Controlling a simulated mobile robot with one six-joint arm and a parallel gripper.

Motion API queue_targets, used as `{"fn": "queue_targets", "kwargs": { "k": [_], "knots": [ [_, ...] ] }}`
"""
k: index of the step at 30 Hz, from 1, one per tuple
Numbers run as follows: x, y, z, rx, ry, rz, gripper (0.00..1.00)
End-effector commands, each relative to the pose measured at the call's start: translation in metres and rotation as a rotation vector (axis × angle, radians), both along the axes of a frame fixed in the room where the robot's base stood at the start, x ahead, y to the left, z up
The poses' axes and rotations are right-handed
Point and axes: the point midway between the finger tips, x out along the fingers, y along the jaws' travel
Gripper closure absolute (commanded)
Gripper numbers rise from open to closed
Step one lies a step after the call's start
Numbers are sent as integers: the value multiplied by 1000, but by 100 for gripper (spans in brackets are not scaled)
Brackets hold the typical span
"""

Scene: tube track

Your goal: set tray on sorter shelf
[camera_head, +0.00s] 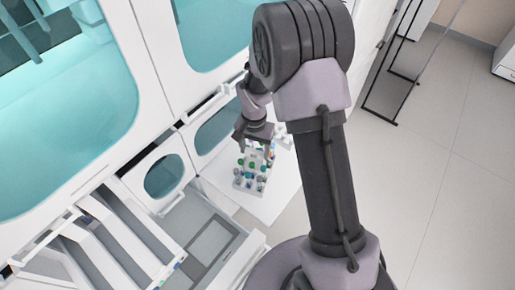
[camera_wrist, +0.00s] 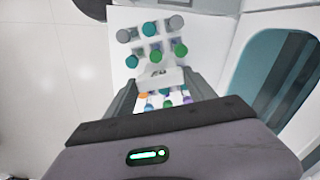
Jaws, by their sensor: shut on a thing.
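The tray (camera_head: 238,184) is a small white rack with several capped tubes in green, teal, grey and blue. My gripper (camera_head: 256,147) is above its middle, shut on it. In the wrist view, the fingers of my gripper (camera_wrist: 160,84) close on the white middle part of the tray (camera_wrist: 170,77), with tube rows on both sides. The tray is level over the white sorter shelf (camera_head: 270,206); I cannot tell whether it touches the surface. The gripper body hides part of the near tubes.
A white machine wall with teal windows (camera_head: 70,110) runs along the left. Open white channels (camera_head: 110,235) and a grey recessed bay (camera_head: 205,235) lie to the left of the shelf. Tiled floor (camera_head: 440,170) is clear on the right; a black frame stands at the upper right.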

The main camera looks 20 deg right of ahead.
Motion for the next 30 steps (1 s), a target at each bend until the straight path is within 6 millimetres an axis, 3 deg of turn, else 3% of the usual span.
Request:
{"fn": "queue_targets", "kwargs": {
  "k": [1,2,10,30],
  "knots": [
    [5,0,15,0,1,-57,85],
    [8,0,17,0,1,-98,85],
    [23,0,15,-1,-1,-312,85],
    [24,0,-39,0,-1,-321,85]
  ]
}}
